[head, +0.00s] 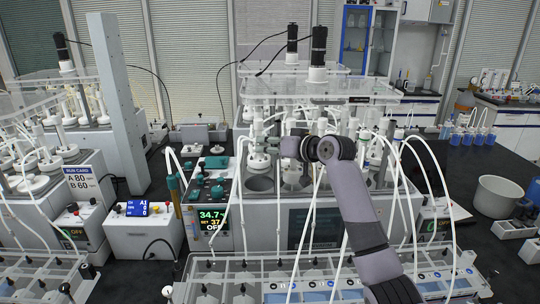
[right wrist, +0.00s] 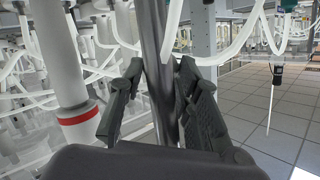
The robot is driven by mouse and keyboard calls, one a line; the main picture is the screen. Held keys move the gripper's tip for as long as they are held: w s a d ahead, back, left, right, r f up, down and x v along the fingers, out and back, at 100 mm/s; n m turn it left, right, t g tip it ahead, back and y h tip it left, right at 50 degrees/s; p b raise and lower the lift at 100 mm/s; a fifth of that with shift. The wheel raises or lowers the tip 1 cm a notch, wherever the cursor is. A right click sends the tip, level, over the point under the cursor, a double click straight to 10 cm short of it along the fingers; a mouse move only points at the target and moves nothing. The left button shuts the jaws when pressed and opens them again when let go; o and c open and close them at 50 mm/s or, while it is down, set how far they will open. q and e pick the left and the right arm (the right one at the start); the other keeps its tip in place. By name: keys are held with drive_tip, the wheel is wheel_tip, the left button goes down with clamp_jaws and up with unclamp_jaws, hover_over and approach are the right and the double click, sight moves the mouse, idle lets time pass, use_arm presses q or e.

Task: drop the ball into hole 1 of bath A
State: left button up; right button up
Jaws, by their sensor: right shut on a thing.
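In the right wrist view my right gripper (right wrist: 163,72) is shut on a grey metal rod (right wrist: 158,35) that stands between its fingers. In the head view my right arm reaches over the middle bath; its fingers are hidden there. The middle bath (head: 262,184) has an open round hole near its front left, beside a white-capped reactor (head: 258,162). I see no ball, and I cannot read which bath is A or which hole is 1. My left gripper is not in view.
White tubes (head: 425,150) arch around my right arm. A control box with a 34.7 display (head: 211,217) stands at the bath's left, and a clear compartment rack (head: 230,277) in front. A grey pot (head: 498,196) stands on the right bench. A run card (head: 79,181) shows at left.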

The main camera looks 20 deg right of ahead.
wheel_tip(320, 180, down, 7)
drive_tip(key=b, duration=0.5)
drive_tip(key=shift+b, duration=0.3)
drive_tip(key=o, duration=0.8)
drive_tip(key=shift+c, duration=0.2)
drive_tip(key=v, duration=1.2)
drive_tip(key=shift+r, duration=0.1)
